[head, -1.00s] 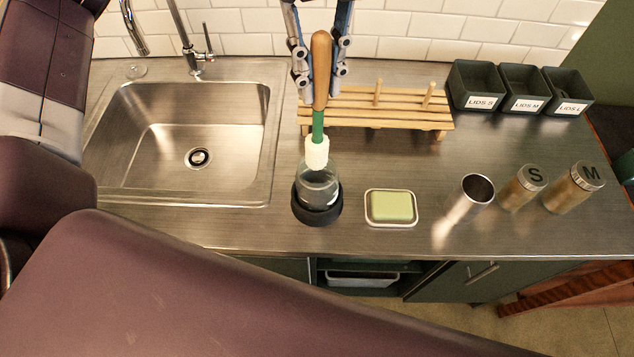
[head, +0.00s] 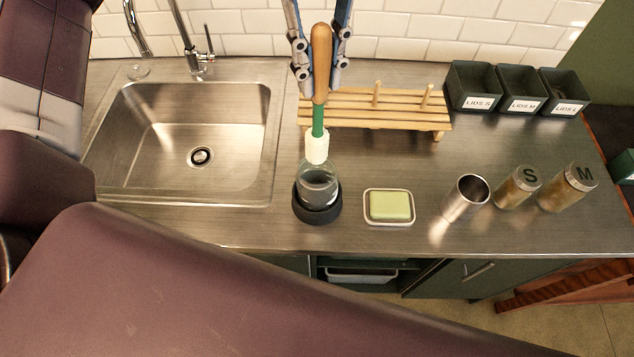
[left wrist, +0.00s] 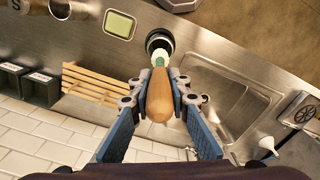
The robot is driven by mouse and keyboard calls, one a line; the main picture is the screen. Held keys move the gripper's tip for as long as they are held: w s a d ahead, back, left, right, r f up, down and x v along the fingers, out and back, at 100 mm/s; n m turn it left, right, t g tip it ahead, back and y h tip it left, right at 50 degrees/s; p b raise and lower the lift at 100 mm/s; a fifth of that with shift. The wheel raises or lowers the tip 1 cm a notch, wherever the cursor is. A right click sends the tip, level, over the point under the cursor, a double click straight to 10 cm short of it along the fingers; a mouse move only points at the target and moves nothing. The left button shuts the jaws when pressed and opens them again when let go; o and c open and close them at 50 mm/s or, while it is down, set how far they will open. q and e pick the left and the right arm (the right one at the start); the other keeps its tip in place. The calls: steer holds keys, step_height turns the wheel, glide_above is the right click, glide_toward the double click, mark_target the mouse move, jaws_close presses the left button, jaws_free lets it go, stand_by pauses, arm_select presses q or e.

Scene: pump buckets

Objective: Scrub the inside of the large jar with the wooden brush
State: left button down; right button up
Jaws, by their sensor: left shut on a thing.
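The brush has a wooden handle (head: 321,60), a green neck (head: 318,121) and a white head (head: 317,146). My left gripper (head: 321,84) is shut on the wooden handle and holds the brush upright, head down; the grip also shows in the left wrist view (left wrist: 160,85). A clear glass jar (head: 318,186) stands in a black round holder (head: 317,212) on the counter. The white head is at the jar's mouth; how far it reaches inside is hard to tell. My right gripper is not in view.
A sink (head: 190,140) lies left of the jar. A wooden rack (head: 385,110) stands behind, and a green soap (head: 390,206) in a dish to the right. A steel cup (head: 466,198), jars S (head: 517,187) and M (head: 567,188), and lid bins (head: 520,90) stand farther right.

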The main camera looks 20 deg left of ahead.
arm_select(q)
steer(key=shift+r+p, duration=1.4)
steer(key=shift+r, duration=0.15)
steer(key=shift+f, duration=0.1)
